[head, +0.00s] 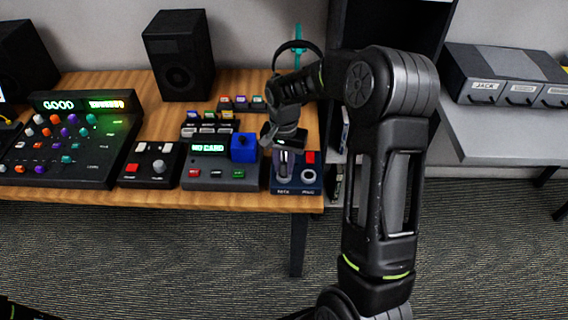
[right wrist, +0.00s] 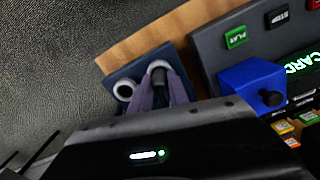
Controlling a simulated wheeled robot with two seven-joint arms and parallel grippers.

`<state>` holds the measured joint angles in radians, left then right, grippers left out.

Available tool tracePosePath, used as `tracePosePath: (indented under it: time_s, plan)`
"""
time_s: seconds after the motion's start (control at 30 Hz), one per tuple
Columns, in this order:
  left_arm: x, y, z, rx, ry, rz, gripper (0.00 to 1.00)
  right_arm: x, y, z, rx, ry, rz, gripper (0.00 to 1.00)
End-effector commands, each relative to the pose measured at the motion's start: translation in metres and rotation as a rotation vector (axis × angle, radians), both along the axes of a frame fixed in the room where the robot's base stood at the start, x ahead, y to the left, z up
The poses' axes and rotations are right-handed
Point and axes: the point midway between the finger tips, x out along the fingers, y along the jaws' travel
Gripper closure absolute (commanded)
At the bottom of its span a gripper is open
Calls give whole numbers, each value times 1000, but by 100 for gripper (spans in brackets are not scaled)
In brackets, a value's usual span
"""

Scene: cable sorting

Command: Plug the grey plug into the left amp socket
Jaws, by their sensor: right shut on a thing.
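A navy socket box (head: 298,187) stands at the right front of the desk, with two pale ring sockets on its top. My right gripper (head: 284,166) points down over the left socket and hides most of it. In the right wrist view its fingers (right wrist: 161,92) are shut on a dark grey plug (right wrist: 159,77), whose end is at the pale ring of that socket (right wrist: 157,65). I cannot tell how deep it sits. The right socket (head: 308,175) is clear and looks empty. My left gripper is not in view.
A player with a lit screen (head: 210,173) and a blue block (head: 243,148) stand just left of the socket box. A small switch box (head: 150,164), a mixer (head: 75,145) and a speaker (head: 179,55) are farther left. The desk's right edge is close.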

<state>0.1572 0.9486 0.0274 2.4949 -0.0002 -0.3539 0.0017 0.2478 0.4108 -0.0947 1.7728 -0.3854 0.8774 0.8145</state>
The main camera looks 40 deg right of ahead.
Motion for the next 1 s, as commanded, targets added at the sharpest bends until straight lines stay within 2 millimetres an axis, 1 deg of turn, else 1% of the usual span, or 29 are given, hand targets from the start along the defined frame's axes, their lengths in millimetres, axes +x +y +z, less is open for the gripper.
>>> tracePosePath:
  time_s: [0.4, 0.43, 0.7, 0.9, 1.0]
  plan:
    - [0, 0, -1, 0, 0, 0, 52, 0, 0, -1, 0, 0, 0, 100]
    - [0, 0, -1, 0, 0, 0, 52, 0, 0, -1, 0, 0, 0, 76]
    - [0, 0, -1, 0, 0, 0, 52, 0, 0, -1, 0, 0, -1, 54]
    - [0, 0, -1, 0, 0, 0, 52, 0, 0, -1, 0, 0, -1, 53]
    - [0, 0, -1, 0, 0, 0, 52, 0, 0, -1, 0, 0, -1, 44]
